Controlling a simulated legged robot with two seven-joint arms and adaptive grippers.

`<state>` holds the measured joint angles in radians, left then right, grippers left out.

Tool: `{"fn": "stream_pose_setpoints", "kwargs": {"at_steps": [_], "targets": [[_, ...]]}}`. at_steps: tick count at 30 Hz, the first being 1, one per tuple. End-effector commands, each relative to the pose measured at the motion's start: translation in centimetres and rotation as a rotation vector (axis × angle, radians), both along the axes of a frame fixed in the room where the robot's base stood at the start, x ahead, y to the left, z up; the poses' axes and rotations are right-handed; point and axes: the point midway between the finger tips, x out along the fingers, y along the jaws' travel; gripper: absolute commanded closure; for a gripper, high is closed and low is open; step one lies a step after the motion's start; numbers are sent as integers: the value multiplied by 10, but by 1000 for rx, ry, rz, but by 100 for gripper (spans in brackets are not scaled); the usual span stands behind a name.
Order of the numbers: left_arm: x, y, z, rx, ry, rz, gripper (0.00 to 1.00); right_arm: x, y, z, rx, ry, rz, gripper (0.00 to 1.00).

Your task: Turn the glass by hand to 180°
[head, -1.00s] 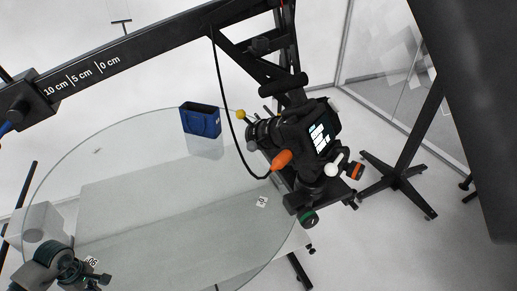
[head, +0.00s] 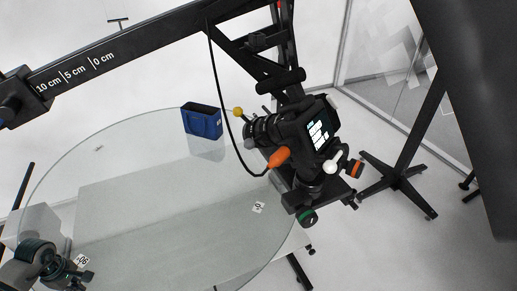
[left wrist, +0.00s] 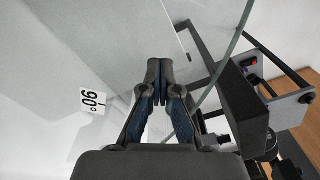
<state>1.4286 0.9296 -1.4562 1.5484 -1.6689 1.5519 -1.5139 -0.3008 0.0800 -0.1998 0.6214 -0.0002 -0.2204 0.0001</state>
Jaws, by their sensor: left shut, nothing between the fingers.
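The round glass (head: 150,165) lies flat, and its rim (left wrist: 225,65) shows as a green curve in the left wrist view. A 90° label (head: 82,260) sits near its front left edge and also shows in the left wrist view (left wrist: 93,101). A 0° label (head: 258,207) is at its right side. A blue open box (head: 202,122) stands on the far part. My left gripper (head: 84,278) is beside the 90° label at the lower left. Its fingers (left wrist: 158,88) are shut and empty, over the glass just inside the rim; contact cannot be told. My right gripper is out of view.
A camera (head: 305,135) on a black stand is at the glass's right edge, with a cable hanging over the glass. A marked black beam (head: 110,60) crosses above. A black stand foot (head: 400,177) is on the floor at right.

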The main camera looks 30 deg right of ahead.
Motion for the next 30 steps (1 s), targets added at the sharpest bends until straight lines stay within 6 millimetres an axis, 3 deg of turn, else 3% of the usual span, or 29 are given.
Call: {"fn": "stream_pose_setpoints", "kwargs": {"at_steps": [30], "targets": [[30,33,-1,1,3,1,100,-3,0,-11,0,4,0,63]]}}
